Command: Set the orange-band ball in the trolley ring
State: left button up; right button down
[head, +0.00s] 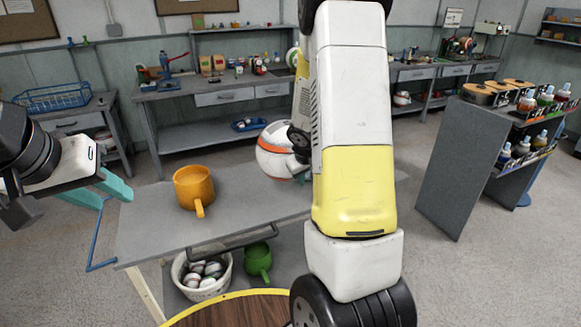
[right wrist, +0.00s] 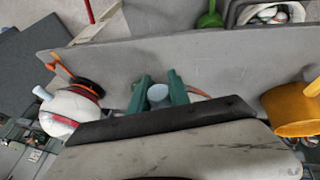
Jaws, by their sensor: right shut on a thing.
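A white ball with an orange band (head: 275,152) is over the far side of the grey trolley top, partly hidden behind my right arm. In the right wrist view my right gripper (right wrist: 160,93) is shut on a pale blue knob, with a sliver of orange band (right wrist: 199,97) beside it. This appears to be the same ball, mostly hidden. My left gripper (head: 103,192) is open and empty, left of the trolley.
An orange mug (head: 193,188) stands on the trolley top (head: 145,225). Below are a white basket of balls (head: 178,273) and a green mug (head: 258,260). A round wooden table (head: 235,312) is at the front. Workbenches line the back wall, and a bottle rack stands at the right.

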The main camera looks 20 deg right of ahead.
jog(key=w+d+f, duration=0.5)
jog(key=w+d, duration=0.5)
jog(key=d, duration=0.1)
jog(key=shift+w+d, duration=0.2)
jog(key=shift+w, duration=0.2)
jog(key=shift+f, duration=0.1)
jog(key=c, duration=1.2)
grip_release()
jog(key=shift+f, duration=0.1)
jog(key=shift+c, duration=0.2)
